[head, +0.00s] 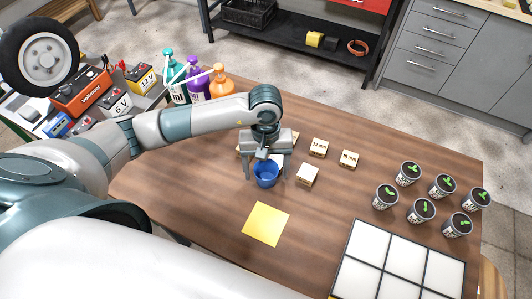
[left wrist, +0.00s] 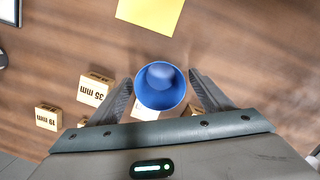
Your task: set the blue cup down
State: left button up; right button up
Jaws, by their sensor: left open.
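The blue cup (head: 266,174) is upright below my left gripper (head: 265,172) in the head view. In the left wrist view the cup (left wrist: 160,86) shows its open mouth between the two fingers (left wrist: 160,95). The fingers are open, one on each side of the cup, with a small gap on the right. I cannot tell for sure whether the cup's base rests on the table or on a block under it. My right gripper is not in view.
Wooden blocks (head: 308,175) lie around the cup. A yellow square (head: 266,224) lies in front of it on the wooden table (head: 190,195). Several seedling pots (head: 421,211) and a white grid tray (head: 443,270) are at the right.

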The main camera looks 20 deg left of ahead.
aim_at(266, 176)
pick_arm(q)
jog(key=shift+w+r, duration=0.1)
jog(key=shift+r, duration=0.15)
notch_tip(266, 176, up, 12)
jog(key=w+b, duration=0.1)
jog(key=b, duration=0.3)
jog(key=shift+a+f+b, duration=0.2)
jog(key=shift+a+b, duration=0.1)
jog(key=shift+a, duration=0.05)
jog(key=shift+o, duration=0.4)
jog(key=shift+d, duration=0.1)
